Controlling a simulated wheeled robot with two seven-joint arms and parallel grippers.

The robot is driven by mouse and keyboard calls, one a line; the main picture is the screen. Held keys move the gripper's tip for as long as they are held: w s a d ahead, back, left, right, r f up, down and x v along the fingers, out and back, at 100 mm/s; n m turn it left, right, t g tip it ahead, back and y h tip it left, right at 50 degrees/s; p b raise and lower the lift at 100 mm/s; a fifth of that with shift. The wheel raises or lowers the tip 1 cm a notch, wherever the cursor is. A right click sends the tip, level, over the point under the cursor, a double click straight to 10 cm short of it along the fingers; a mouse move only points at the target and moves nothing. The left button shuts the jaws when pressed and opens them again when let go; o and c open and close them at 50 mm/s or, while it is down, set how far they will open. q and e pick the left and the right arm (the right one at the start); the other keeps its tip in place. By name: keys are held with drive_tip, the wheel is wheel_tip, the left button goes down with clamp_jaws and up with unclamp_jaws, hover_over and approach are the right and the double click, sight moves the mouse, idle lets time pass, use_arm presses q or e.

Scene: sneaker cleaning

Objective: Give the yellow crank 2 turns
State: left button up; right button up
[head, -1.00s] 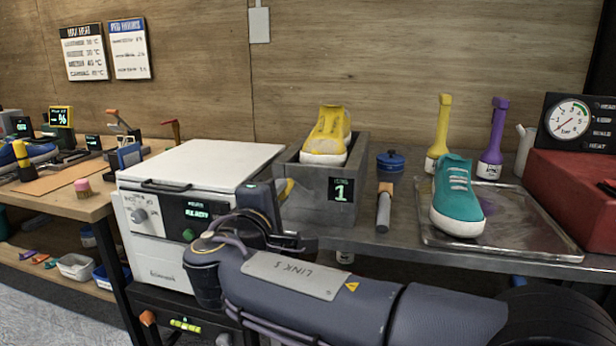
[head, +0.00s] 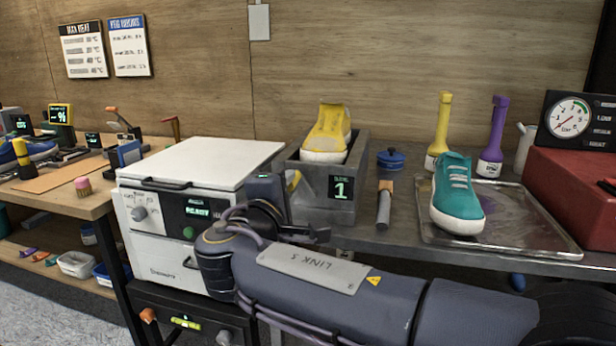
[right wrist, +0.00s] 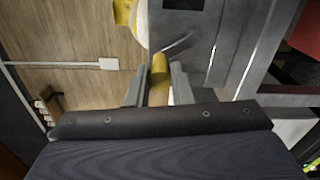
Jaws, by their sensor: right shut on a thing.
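The yellow crank (head: 293,180) is on the left side of a grey box (head: 318,205), mostly hidden behind my right wrist in the head view. In the right wrist view its yellow handle (right wrist: 160,75) lies between the two fingers of my right gripper (right wrist: 157,85), which is shut on it. The box has a small display (head: 341,188) reading 1. A yellow sneaker (head: 327,132) sits in the top of the box. My left gripper is not in view.
A white-lidded machine (head: 200,165) stands close left of the box. To the right are a blue-topped brush (head: 390,160), a teal sneaker (head: 457,190) on a metal tray (head: 520,235), and yellow (head: 439,130) and purple (head: 493,135) bottles.

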drive_tip(key=shift+s+d+r, duration=0.15)
drive_tip(key=shift+d+r, duration=0.25)
drive_tip(key=shift+d, duration=0.2)
drive_tip(key=shift+d, duration=0.15)
drive_tip(key=shift+s+d+r+b, duration=0.1)
drive_tip(key=shift+s+d+b, duration=0.1)
drive_tip(key=shift+d, duration=0.15)
drive_tip(key=shift+s+d+b, duration=0.1)
drive_tip(key=shift+d+b, duration=0.1)
drive_tip(key=shift+d, duration=0.1)
drive_tip(key=o, duration=0.6)
drive_tip(key=shift+a, duration=0.1)
drive_tip(key=b+v, duration=0.1)
drive_tip(key=v, duration=0.6)
